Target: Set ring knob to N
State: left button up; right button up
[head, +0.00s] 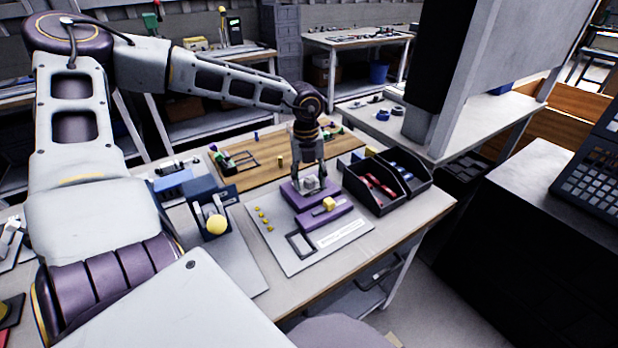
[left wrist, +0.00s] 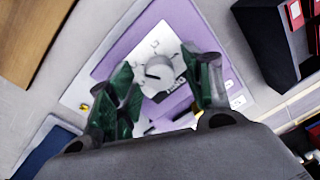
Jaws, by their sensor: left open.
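The ring knob (head: 311,183) is a small grey piece on a purple block (head: 293,197) on the board. In the left wrist view, the round knob (left wrist: 159,71) with a raised bar sits on a whitish plate (left wrist: 142,52) with small marks around it; the letters are too blurred to read. My left gripper (head: 309,174) points down over the knob. In the left wrist view, the green fingers of my left gripper (left wrist: 163,72) are open, one on each side of the knob, with nothing visibly held. Contact cannot be told. My right gripper is out of view.
A second purple block (head: 325,215) with a yellow piece (head: 329,203) lies in front. Black bins (head: 376,202) with red and blue items stand close on the right. The grey board's front (head: 296,262) is mostly clear.

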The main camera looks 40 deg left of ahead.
pick_arm(q)
jog(key=c, duration=1)
